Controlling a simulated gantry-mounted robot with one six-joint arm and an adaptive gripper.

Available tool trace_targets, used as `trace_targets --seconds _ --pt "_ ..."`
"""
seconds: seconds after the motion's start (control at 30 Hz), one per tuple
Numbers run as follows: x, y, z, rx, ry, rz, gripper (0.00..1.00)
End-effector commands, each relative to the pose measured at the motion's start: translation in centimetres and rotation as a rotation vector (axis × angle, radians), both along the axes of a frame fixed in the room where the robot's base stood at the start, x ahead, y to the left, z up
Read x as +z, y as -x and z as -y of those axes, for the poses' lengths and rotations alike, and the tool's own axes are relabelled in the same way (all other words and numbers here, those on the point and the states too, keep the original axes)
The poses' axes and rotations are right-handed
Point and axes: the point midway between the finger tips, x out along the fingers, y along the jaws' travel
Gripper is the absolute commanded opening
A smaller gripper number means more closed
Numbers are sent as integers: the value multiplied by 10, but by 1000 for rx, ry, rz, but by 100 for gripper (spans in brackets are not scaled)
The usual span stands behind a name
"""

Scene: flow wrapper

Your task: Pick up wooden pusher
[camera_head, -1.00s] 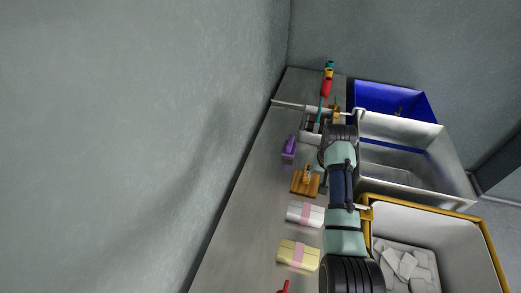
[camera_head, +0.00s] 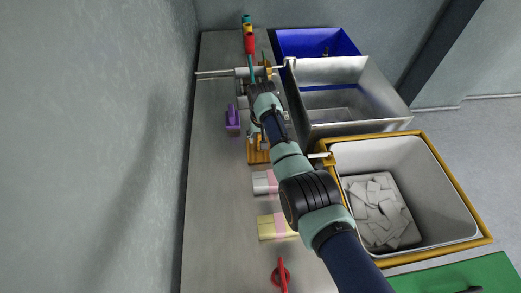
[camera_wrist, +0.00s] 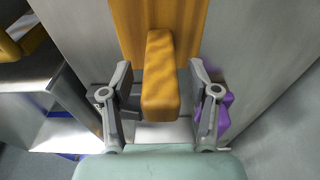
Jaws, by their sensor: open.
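The wooden pusher (camera_head: 258,155) is an orange-brown block with an upright handle, on the grey bench in the head view, partly hidden by my arm. In the wrist view its flat base (camera_wrist: 130,30) is at the top and its handle points towards the camera. My gripper (camera_wrist: 160,73) is open, with one finger on each side of the handle. Gaps show between the handle and the fingers, and I cannot tell how deep the fingers reach along it.
A purple tool (camera_head: 232,120) stands left of the pusher and shows behind the right finger in the wrist view (camera_wrist: 223,115). White (camera_head: 262,183) and yellow (camera_head: 270,228) packs lie nearer. A metal bin (camera_head: 390,103) and yellow-rimmed bin (camera_head: 435,150) border the bench's right side.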

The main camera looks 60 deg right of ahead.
Motion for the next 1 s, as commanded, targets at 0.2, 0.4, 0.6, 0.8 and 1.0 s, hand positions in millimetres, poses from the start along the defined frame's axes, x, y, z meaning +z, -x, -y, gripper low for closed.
trace_targets --seconds 0.2,0.4,0.6,0.8,1.0 --pt "-4 -1 1 0 1 1 60" --pt "-4 -1 1 0 1 1 35" --pt "-4 -1 1 0 1 1 2" --pt "-3 -1 1 0 2 1 0" --pt "-1 -1 1 0 3 2 0"
